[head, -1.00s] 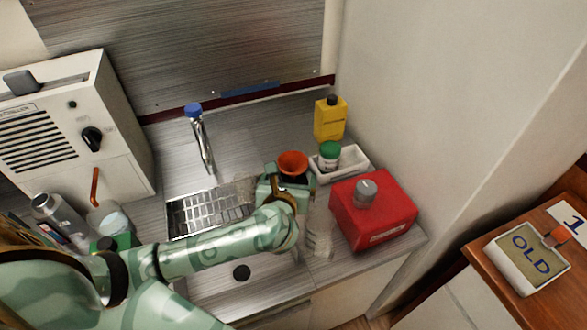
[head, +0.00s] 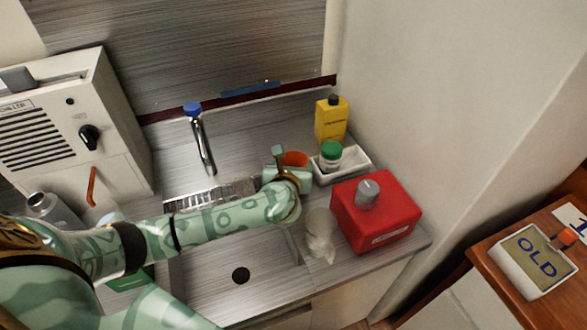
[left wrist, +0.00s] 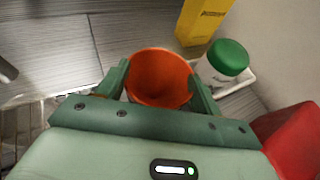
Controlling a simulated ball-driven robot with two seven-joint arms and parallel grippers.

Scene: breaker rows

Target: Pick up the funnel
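The orange funnel (head: 295,158) is on the counter right of the sink's drain rack, partly hidden by my left gripper in the head view. In the left wrist view the funnel (left wrist: 160,78) shows its wide round mouth between the two fingers. My left gripper (head: 291,166) is open, with one finger on each side of the funnel, close to its rim. The fingers (left wrist: 159,80) are spread wide, and I see no clear grip. The funnel's lower part is hidden. My right gripper is not in view.
A white tray (head: 353,165) with a green-capped jar (head: 330,156) stands right of the funnel, a yellow bottle (head: 331,120) behind. A red container (head: 375,218) and a clear cup (head: 320,235) are in front. The tap (head: 200,140) stands left.

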